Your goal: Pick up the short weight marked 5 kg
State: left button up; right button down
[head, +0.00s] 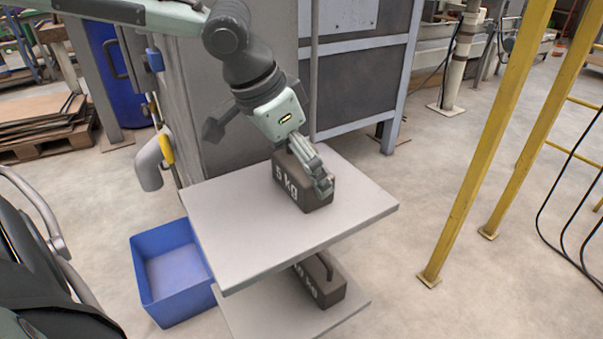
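The dark block weight marked 5 kg (290,193) stands upright on the grey top shelf (235,245) of a two-level stand. My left gripper (321,182) comes down from above, with its fingers over the top of this weight. The fingers hide the weight's handle and part of its top. I cannot tell whether they are closed on the handle or only around it. The weight appears to rest on the shelf. My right gripper is not in view.
A second dark weight (327,283) with a handle stands on the lower shelf (260,316), its marking partly hidden. A blue bin (170,275) sits left of the stand. A grey cabinet stands behind. Yellow posts (485,150) rise at right, with open floor between.

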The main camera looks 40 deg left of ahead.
pick_arm(q)
jog(key=c, duration=0.7)
jog(key=shift+r, duration=0.1)
jog(key=shift+c, duration=0.2)
